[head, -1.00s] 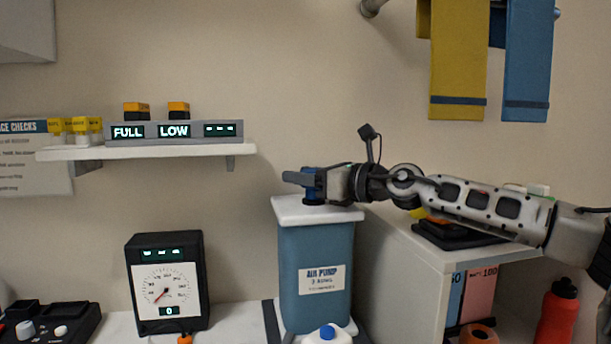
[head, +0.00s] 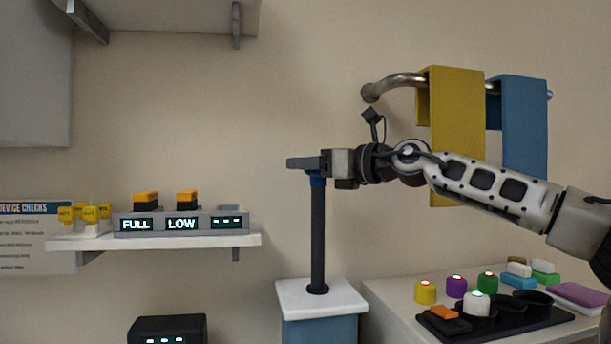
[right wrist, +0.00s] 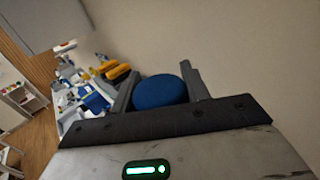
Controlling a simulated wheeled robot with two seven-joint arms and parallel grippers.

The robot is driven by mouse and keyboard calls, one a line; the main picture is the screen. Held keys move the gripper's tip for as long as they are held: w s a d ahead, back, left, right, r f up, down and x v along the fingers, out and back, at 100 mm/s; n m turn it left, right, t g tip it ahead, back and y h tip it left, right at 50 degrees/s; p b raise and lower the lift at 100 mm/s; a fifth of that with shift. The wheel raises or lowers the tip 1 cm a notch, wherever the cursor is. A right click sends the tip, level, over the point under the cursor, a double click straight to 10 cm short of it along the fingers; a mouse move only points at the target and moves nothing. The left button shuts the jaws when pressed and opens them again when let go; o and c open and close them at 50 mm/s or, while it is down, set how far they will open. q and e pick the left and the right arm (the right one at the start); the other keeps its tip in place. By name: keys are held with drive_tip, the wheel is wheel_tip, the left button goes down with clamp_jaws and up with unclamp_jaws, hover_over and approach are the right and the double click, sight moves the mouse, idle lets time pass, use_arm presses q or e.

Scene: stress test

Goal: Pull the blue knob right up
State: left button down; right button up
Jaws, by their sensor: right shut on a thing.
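The blue knob (head: 317,180) sits on top of a tall dark rod (head: 318,240) that stands upright out of the air pump's white lid (head: 322,298). The pump's blue body (head: 320,331) shows only at its top in the head view. My right gripper (head: 306,163) comes in from the right and is shut on the knob, well above the lid. In the right wrist view the round knob (right wrist: 160,91) lies between the two grey fingers. The gripper hides part of the knob in the head view. My left gripper is not in view.
A shelf (head: 160,240) at left holds a display box (head: 182,222) reading FULL and LOW. A dark gauge box (head: 168,329) stands below it. At right, a white counter (head: 390,292) holds a black tray with coloured knobs. Yellow (head: 456,110) and blue towels hang behind my arm.

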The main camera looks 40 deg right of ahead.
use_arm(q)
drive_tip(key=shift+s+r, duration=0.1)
use_arm(e)
drive_tip(key=shift+s+d+r, duration=0.1)
drive_tip(key=shift+r, duration=0.7)
drive_tip(key=o, duration=1.4)
drive_tip(key=shift+r, duration=0.1)
drive_tip(key=shift+f, duration=0.2)
drive_tip(key=shift+f, duration=0.1)
drive_tip(key=shift+s+f+b, duration=0.1)
drive_tip(key=shift+s+b, duration=0.4)
drive_tip(key=shift+s, duration=0.05)
use_arm(q)
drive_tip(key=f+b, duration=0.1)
drive_tip(key=b, duration=0.1)
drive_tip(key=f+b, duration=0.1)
drive_tip(key=b, duration=0.2)
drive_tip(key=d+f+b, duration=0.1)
drive_tip(key=b, duration=0.1)
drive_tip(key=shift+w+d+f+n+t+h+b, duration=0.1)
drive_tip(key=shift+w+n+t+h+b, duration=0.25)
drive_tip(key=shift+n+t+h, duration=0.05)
use_arm(e)
drive_tip(key=v, duration=1.4)
drive_tip(key=shift+s, duration=0.4)
